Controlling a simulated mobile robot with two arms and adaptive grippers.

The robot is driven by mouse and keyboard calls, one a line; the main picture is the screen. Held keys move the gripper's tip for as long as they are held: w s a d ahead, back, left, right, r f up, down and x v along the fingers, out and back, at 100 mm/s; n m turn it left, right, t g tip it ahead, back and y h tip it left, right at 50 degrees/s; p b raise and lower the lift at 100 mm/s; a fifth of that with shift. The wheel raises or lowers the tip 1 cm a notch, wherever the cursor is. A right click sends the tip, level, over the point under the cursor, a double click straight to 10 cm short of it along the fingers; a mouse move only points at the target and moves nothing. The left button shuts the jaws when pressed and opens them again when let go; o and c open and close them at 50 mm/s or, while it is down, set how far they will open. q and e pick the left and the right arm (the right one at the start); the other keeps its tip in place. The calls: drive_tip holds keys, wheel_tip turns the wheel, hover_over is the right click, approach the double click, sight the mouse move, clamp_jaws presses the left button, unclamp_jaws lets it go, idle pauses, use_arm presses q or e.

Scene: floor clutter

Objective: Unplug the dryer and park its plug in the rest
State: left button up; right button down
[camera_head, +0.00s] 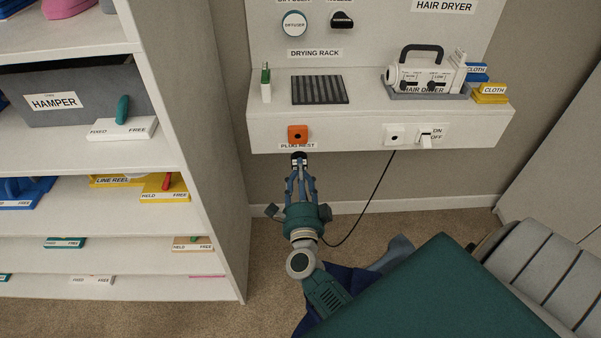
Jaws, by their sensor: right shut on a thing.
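My right gripper (299,168) reaches up to the front of the wall shelf and is shut on the dark plug (299,156). The plug is just below the orange plug rest (298,133), by its "PLUG REST" label; whether they touch is unclear. A black cord (371,199) hangs in a loop from the shelf's underside near the socket towards my right gripper. The white socket (395,136) shows a dark hole and no plug in it. The hair dryer (425,76) lies in a grey tray (402,96) on the shelf. My left gripper is not in view.
An ON/OFF switch (426,141) sits right of the socket. A white shelving unit (216,215) stands close on the left.

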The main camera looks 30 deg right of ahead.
drive_tip(key=shift+b+x, duration=0.35)
drive_tip(key=shift+x, duration=2.5)
drive_tip(key=shift+x, duration=1.45)
drive_tip(key=c, duration=1.2)
unclamp_jaws()
drive_tip(key=shift+s+f, duration=0.1)
drive_tip(key=shift+f, duration=0.1)
drive_tip(key=v, duration=1.2)
